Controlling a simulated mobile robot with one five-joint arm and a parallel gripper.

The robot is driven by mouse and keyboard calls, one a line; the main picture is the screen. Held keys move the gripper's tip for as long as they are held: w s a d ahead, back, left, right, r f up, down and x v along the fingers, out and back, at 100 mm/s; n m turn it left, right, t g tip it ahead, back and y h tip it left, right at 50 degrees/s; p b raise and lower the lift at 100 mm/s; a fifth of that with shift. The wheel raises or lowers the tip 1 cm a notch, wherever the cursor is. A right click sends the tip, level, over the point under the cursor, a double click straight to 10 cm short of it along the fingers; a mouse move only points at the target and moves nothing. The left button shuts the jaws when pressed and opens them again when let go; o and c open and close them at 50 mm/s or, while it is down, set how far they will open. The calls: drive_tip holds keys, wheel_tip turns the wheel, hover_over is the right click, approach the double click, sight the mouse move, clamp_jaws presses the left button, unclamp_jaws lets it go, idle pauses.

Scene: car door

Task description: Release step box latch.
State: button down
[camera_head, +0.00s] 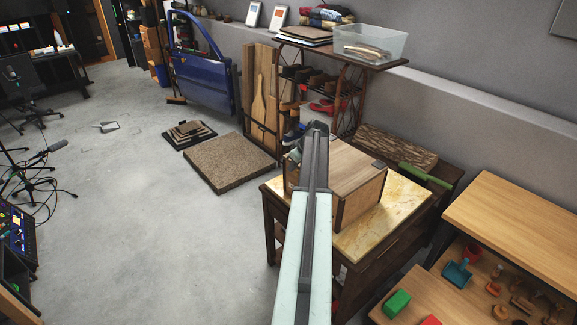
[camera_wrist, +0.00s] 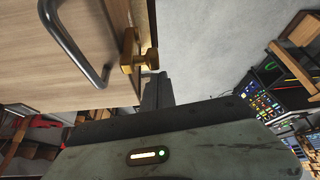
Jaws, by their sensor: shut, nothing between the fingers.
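The wooden step box (camera_head: 352,172) sits on a small marble-topped table (camera_head: 400,212) in the head view. In the wrist view, its wooden face (camera_wrist: 60,60) fills the upper left, with a dark curved handle (camera_wrist: 72,45) on it. A brass-coloured latch with a round knob (camera_wrist: 151,59) sits at the face's right edge. My gripper (camera_wrist: 160,76) is shut and empty, its tip just below the knob in the picture; I cannot tell whether they touch. In the head view, my arm hides part of the box's left side and the latch.
A wooden workbench (camera_head: 525,222) with toys stands at the right. A bark-covered plank (camera_head: 398,146) and a green object (camera_head: 425,175) lie behind the table. A blue car door (camera_head: 203,80) leans farther back. The floor to the left (camera_head: 130,200) is largely clear.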

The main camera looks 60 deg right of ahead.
drive_tip(key=shift+s+a, duration=0.1)
drive_tip(key=shift+s, duration=0.3)
